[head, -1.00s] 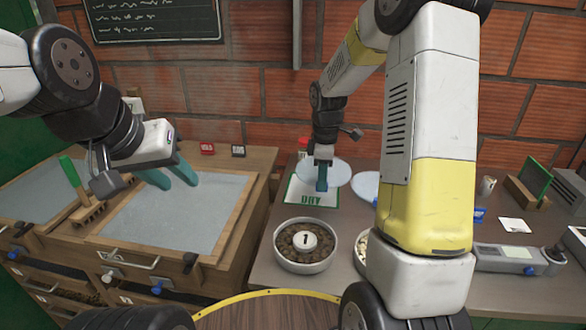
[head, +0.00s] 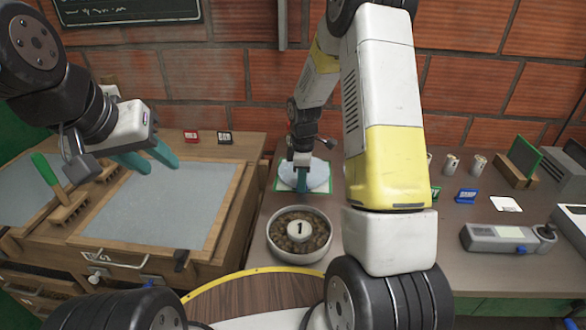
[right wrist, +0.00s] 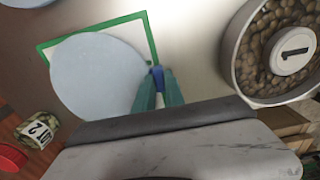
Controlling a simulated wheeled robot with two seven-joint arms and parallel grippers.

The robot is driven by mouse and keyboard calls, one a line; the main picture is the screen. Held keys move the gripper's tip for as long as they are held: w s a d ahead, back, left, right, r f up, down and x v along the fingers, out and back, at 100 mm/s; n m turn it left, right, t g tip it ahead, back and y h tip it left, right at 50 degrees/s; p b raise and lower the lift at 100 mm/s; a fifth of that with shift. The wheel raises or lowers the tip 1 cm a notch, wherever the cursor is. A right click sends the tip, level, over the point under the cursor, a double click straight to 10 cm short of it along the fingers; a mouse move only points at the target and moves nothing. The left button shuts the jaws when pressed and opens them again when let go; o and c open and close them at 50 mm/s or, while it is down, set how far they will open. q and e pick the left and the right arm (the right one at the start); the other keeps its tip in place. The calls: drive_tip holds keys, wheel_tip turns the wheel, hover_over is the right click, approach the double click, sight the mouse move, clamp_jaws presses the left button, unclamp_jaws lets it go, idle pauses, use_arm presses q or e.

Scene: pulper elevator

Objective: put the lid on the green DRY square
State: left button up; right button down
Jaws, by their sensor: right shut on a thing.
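The lid, a pale blue disc (head: 318,174), is over the green-edged white DRY square (head: 281,184) on the table. My right gripper (head: 302,186) is shut on the lid's blue tab at its rim. In the right wrist view, the lid (right wrist: 95,78) covers much of the square (right wrist: 148,30) and sticks out past its left edge; the tab sits between the fingertips (right wrist: 158,80). I cannot tell whether the lid touches the sheet. My left gripper (head: 150,158) is empty, its fingers apart, above the screen frame at left.
A bowl of beans marked 1 (head: 299,235) stands in front of the square. A jar marked 2 (right wrist: 38,130) shows in the wrist view. A wooden brush (head: 65,207) stands at left.

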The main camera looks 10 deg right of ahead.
drive_tip(key=shift+f, duration=0.2)
drive_tip(key=c, duration=1.4)
unclamp_jaws()
wheel_tip(320, 180, up, 12)
drive_tip(key=s+r+m+t+y, duration=0.1)
drive_tip(key=s+r+m+t, duration=0.2)
drive_tip(key=s+r+m, duration=0.65)
drive_tip(key=s+a+r+m+t, duration=0.1)
drive_tip(key=s+r+m, duration=0.1)
drive_tip(key=s, duration=0.5)
drive_tip(key=s+a+r+m+t+y, duration=0.1)
drive_tip(key=s+r+m+t, duration=0.1)
drive_tip(key=s+r, duration=0.3)
drive_tip(key=shift+s+r+m, duration=0.3)
drive_tip(key=shift+s+m, duration=0.05)
drive_tip(key=shift+s, duration=1.05)
drive_tip(key=shift+a, duration=0.1)
